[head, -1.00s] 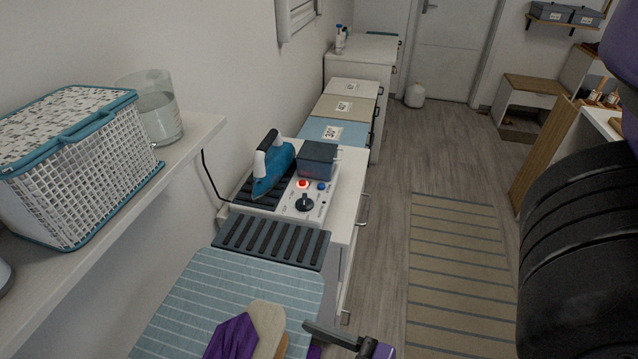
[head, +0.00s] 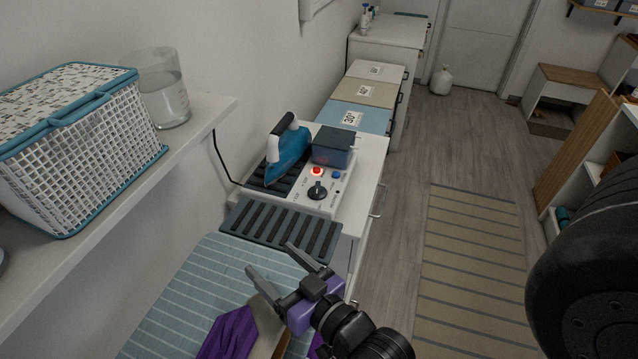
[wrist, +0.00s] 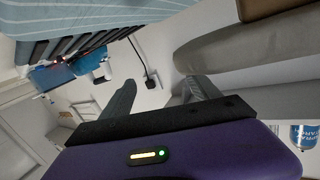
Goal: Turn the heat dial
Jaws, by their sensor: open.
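The black heat dial (head: 317,190) is on the front of a white iron station (head: 318,205), on a white cabinet in the head view. A lit red button (head: 317,171) and a blue button (head: 337,174) are just behind the dial. A blue iron (head: 288,155) rests on the station's left, beside a dark tank (head: 334,146). My gripper (head: 279,264) is open and empty, nearer the camera than the dial and apart from it, over the ironing board. The wrist view shows its two spread fingers (wrist: 160,92) with nothing between them; I cannot make out the dial there.
A striped ironing board (head: 190,290) with a slatted dark rest (head: 285,230) lies before the station. Purple cloth (head: 230,335) is on the board. A shelf at left holds a basket (head: 80,140) and a glass jar (head: 160,90).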

